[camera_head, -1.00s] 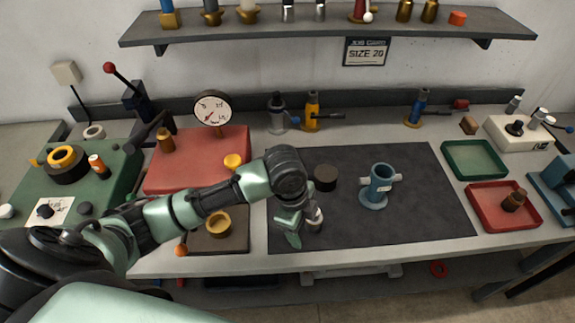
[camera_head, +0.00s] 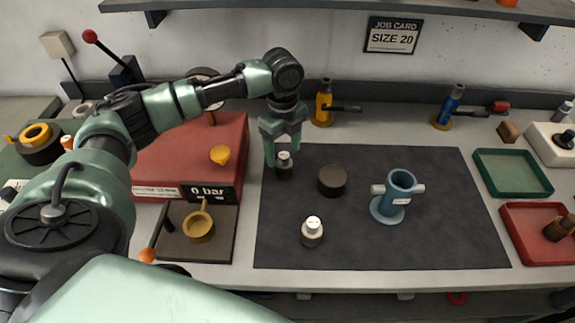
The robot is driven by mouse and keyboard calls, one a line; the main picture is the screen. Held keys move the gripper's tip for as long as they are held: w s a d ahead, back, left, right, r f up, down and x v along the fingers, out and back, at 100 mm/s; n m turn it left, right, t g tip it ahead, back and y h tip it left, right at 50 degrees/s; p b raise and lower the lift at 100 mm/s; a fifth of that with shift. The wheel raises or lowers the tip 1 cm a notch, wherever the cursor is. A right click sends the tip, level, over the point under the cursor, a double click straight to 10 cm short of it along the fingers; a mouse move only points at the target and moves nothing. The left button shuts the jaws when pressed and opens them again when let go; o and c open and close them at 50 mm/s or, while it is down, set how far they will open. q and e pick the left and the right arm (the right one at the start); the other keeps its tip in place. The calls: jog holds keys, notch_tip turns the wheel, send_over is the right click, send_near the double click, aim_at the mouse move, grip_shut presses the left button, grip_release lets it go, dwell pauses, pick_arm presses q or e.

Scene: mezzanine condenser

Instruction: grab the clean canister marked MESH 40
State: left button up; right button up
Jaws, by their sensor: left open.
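A dark canister (camera_head: 284,173) with a pale top stands at the back left of the dark mat (camera_head: 400,245). My left gripper (camera_head: 285,154) is open and points down over it, its fingers apart at the canister's top. The gripper partly hides it. I cannot tell if the fingers touch it. A second small canister (camera_head: 312,235) with a white top and pale body stands upright at the front of the mat, clear of the gripper. The marks on both are too small to read. My right gripper is not in view.
A dark round disc (camera_head: 331,181) and a blue flanged fitting (camera_head: 393,200) stand on the mat. A red block (camera_head: 180,165) is to the left. A green tray (camera_head: 512,175) and a red tray (camera_head: 545,248) are at the right. The front right of the mat is clear.

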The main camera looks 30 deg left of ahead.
aim_at(284, 164)
pick_arm(q)
jog(key=f, duration=0.1)
jog(key=f+p, duration=0.1)
jog(key=f, duration=0.1)
jog(key=shift+s+d+p, duration=0.15)
jog(key=shift+s+p, duration=0.15)
jog(key=f, duration=0.3)
jog(key=shift+w, duration=0.2)
jog(key=c, duration=1.3)
grip_shut()
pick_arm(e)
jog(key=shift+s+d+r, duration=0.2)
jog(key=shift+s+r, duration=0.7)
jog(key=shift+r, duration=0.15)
pick_arm(q)
jog(key=shift+r, duration=0.1)
